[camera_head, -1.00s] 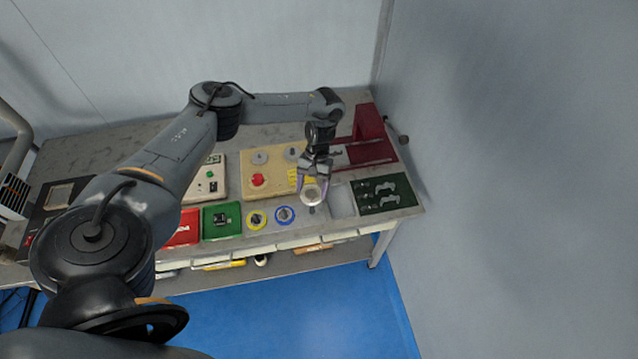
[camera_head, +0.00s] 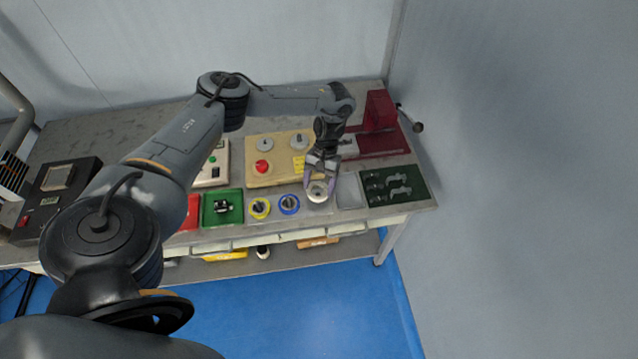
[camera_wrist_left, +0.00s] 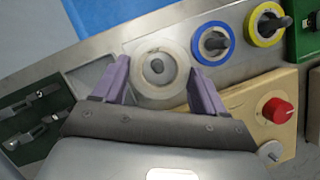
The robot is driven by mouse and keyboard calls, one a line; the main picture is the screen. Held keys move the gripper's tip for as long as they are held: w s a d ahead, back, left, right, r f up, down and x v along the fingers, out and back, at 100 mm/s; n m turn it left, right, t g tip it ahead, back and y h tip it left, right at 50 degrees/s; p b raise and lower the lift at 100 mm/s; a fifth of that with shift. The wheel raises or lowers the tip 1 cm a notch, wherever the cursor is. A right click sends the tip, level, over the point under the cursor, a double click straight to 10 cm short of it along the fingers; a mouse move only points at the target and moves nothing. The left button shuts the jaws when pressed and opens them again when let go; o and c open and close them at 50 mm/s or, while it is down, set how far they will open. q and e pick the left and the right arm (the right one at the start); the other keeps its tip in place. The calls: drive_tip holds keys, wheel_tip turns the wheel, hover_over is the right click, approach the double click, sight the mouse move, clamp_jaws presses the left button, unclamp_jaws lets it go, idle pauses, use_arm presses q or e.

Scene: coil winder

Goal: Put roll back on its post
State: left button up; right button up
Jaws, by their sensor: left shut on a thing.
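My left gripper (camera_head: 320,177) is shut on a whitish roll (camera_head: 317,195) at the front of the bench. In the left wrist view the purple fingers of this gripper (camera_wrist_left: 163,85) press on opposite sides of the roll (camera_wrist_left: 143,86). The dark rounded tip of a post (camera_wrist_left: 156,66) shows inside the roll's centre hole, so the roll is around or directly over it. How far down the roll sits is hard to tell. A blue roll (camera_wrist_left: 200,39) and a yellow roll (camera_wrist_left: 253,28) stand on posts of their own beside it. My right gripper is not in view.
An empty pale tray (camera_head: 348,192) and a dark green board (camera_head: 405,184) lie right. A green tray (camera_head: 236,214) is left, and a dark red fixture (camera_head: 380,110) stands behind.

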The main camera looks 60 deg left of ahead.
sight(319, 194)
use_arm(q)
drive_tip(key=shift+f, duration=0.2)
idle(0.5)
drive_tip(key=shift+f+b, duration=1.4)
drive_tip(key=shift+f, duration=1.2)
drive_tip(key=shift+f, duration=0.1)
drive_tip(key=o, duration=1.1)
drive_tip(key=p+v, duration=0.4)
drive_tip(key=v, duration=0.7)
